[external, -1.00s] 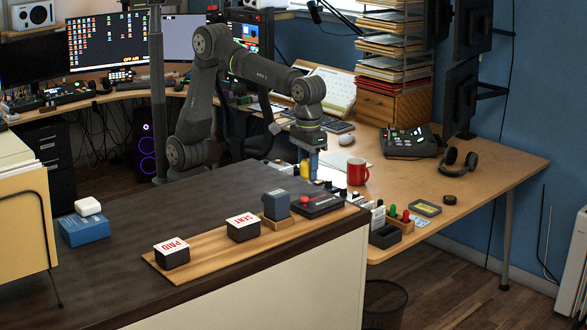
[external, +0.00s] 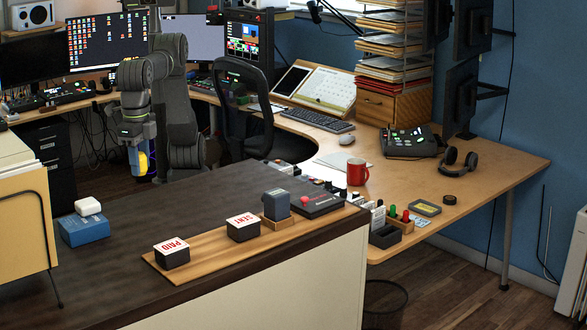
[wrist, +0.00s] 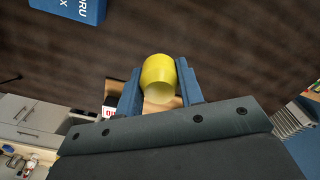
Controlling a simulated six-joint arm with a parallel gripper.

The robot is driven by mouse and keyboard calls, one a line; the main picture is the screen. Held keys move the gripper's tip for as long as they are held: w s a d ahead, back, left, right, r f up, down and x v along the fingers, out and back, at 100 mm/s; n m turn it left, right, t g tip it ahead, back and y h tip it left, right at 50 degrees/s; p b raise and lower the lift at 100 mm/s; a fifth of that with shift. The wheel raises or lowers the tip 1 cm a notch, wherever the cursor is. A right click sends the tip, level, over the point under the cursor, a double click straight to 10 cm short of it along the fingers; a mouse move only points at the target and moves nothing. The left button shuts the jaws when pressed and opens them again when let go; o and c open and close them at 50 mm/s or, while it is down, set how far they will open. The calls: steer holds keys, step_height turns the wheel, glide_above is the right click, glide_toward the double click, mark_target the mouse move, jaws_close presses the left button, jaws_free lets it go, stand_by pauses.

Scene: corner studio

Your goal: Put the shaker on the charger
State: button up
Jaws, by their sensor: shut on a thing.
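The shaker (wrist: 159,78) is a yellow, rounded piece between the two blue fingers of my gripper (wrist: 161,88) in the wrist view. My gripper (external: 141,163) is shut on it; in the external view the yellow shaker (external: 144,163) shows partly behind the fingers. It is held up in the air, left of and beyond the dark counter's far edge in the picture. I cannot tell for sure which thing is the charger; a small flat black disc (external: 449,200) lies on the wooden desk at the right.
The dark counter (external: 130,245) has a clear stretch at its left and middle. A blue box (external: 84,231) with a white piece on it stands at left. A wooden board (external: 207,258) bears PAID and SENT stamps. A red mug (external: 357,173) and headphones (external: 459,160) are on the desk.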

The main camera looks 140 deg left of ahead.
steer(key=s+d+r+m, duration=0.3)
steer(key=s+d, duration=0.4)
steer(key=s, duration=0.2)
steer(key=s+d+r+m, duration=0.2)
steer(key=s+d+r, duration=0.1)
steer(key=s+d, duration=0.45)
glide_above(87, 202)
step_height(87, 202, down, 7)
steer(key=shift+s+f, duration=0.1)
steer(key=shift+f, duration=2.1)
steer(key=shift+a+f, duration=0.1)
steer(key=shift+f, duration=0.05)
steer(key=o, duration=1)
step_height(87, 202, up, 12)
steer(key=shift+r, duration=0.2)
